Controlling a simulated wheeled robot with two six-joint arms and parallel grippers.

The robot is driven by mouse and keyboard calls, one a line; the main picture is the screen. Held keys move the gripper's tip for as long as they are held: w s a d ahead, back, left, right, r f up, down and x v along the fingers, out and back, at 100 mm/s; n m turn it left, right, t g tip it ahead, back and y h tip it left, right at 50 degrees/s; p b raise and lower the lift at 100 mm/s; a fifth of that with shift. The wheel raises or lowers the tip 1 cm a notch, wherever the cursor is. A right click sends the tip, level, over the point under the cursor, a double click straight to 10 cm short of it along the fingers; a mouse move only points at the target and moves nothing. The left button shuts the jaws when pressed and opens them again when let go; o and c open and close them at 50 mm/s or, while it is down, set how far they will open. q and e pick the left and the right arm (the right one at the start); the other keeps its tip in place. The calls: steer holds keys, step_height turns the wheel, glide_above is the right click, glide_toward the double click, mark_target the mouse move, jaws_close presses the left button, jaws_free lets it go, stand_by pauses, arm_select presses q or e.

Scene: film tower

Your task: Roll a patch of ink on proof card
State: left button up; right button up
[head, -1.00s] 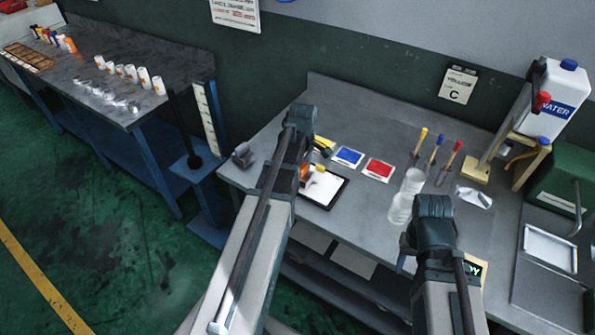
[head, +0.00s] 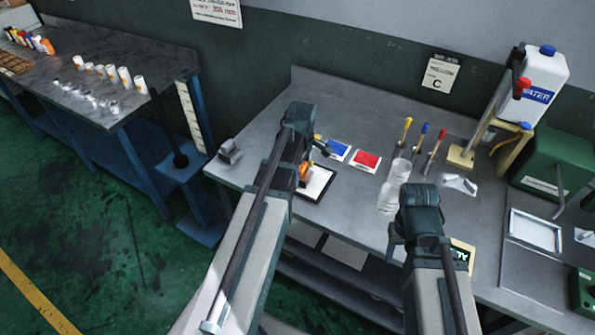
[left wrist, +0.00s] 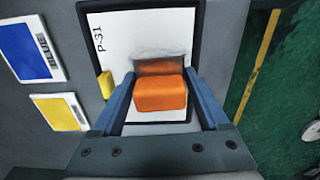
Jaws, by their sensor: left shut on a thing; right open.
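The white proof card (head: 318,183) lies in a black frame on the bench. It also shows in the left wrist view (left wrist: 183,22), marked "P-31". I see no clear ink patch on the visible part of the card. The blue card (left wrist: 30,42) and yellow card (left wrist: 60,112) lie beside the frame; the red card (head: 366,161) shows in the head view. My right gripper (head: 408,235) is over the bench front, its fingertips mostly hidden.
Clear cups (head: 392,190) and several coloured-handle tools (head: 421,138) stand to the right of the cards. A water jug (head: 540,85), a green machine (head: 550,165) and a tray (head: 536,232) are further right. A small yellow piece (left wrist: 105,84) sits at the frame's edge.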

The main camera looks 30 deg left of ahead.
mark_target(317, 187)
arm_select(q)
steer(key=shift+s+d+r, duration=0.1)
steer(key=shift+d, duration=1)
steer(key=shift+s+d, duration=0.1)
steer(key=shift+d, duration=1.5)
step_height(317, 187, up, 2)
steer(key=shift+d+r+p, duration=0.15)
steer(key=shift+r+p, duration=0.05)
steer(key=shift+p, duration=1.05)
step_height(317, 187, up, 3)
steer(key=p, duration=0.3)
steer(key=shift+r, duration=0.2)
